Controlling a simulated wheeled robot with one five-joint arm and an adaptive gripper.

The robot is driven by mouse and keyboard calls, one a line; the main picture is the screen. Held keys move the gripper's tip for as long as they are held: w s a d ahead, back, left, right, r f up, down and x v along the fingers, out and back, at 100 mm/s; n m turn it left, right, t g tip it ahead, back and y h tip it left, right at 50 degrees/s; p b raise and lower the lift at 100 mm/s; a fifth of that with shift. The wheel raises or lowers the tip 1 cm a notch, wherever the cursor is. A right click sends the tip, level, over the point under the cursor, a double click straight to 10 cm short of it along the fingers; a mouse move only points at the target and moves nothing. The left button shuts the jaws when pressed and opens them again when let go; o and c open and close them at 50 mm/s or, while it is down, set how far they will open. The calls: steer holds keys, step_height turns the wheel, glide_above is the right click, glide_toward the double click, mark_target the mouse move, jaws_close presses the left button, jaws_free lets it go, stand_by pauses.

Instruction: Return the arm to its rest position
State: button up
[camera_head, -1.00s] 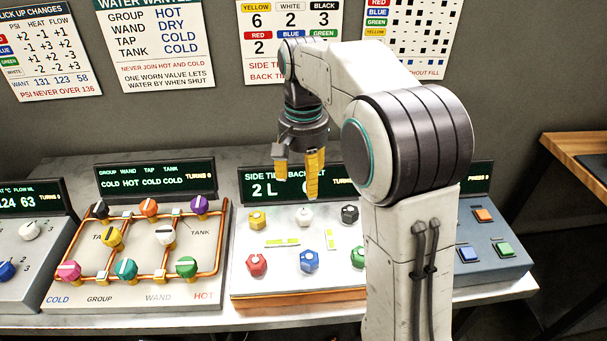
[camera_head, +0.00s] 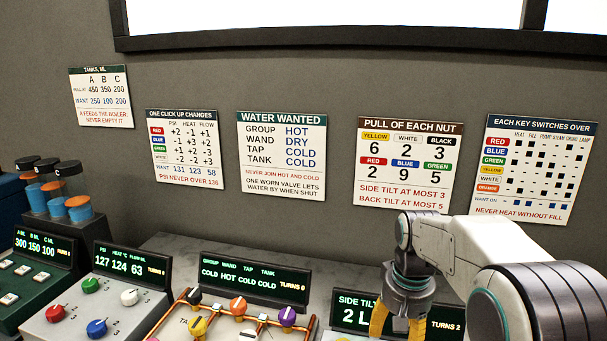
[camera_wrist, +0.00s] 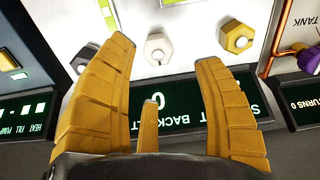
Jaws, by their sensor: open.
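My arm stands at the right of the head view, its lower part cut off by the frame. My gripper (camera_head: 398,328) hangs down from it with two yellow fingers apart and empty. It is in front of the tilt panel's display (camera_head: 352,310) and hides part of it. In the wrist view my gripper (camera_wrist: 163,55) is open, with nothing between the fingers. Beyond the fingertips there are a black nut (camera_wrist: 82,58), a white nut (camera_wrist: 156,49) and a yellow nut (camera_wrist: 237,37). The fingers appear apart from them.
The valve panel (camera_head: 240,335) with coloured knobs is left of my gripper. The dial panel (camera_head: 75,325) and canisters (camera_head: 60,200) stand further left. Charts such as the nut chart (camera_head: 408,165) hang on the wall behind. The space above the panels is clear.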

steer(key=shift+n, duration=0.9)
steer(key=s, duration=0.3)
steer(key=s+f, duration=0.1)
steer(key=s, duration=0.3)
steer(key=s+f, duration=0.1)
steer(key=s, duration=0.2)
steer(key=shift+s+a+f, duration=0.1)
steer(key=shift+s+a, duration=0.15)
steer(key=shift+s, duration=0.15)
steer(key=s+r+t, duration=0.3)
steer(key=s, duration=0.8)
steer(key=shift+a+r, duration=0.25)
steer(key=shift+r, duration=0.15)
